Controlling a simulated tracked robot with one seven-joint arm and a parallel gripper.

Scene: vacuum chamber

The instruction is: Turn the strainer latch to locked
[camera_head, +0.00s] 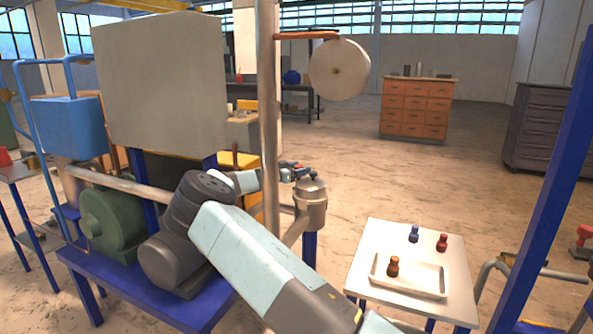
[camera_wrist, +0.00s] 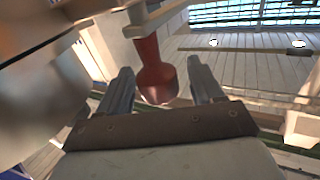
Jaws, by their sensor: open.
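The strainer (camera_head: 311,205) is a metal pot with a domed lid, standing on a blue post right of the vertical pipe. My gripper (camera_head: 294,173) is beside the top of the strainer, on its left in the head view. In the wrist view my gripper (camera_wrist: 163,88) is open, with one finger on each side of a red flared handle (camera_wrist: 155,78), which looks like the latch. Gaps show between the handle and both fingers. The handle hangs from a pale bracket (camera_wrist: 150,18). The latch is small and mostly hidden by my gripper in the head view.
A vertical pipe (camera_head: 268,120) stands close to my gripper, with a pale round disc (camera_head: 339,70) hung from it. A grey panel (camera_head: 160,85) and green pump (camera_head: 112,222) are left. A white table (camera_head: 375,240) with a tray and small knobs stands right.

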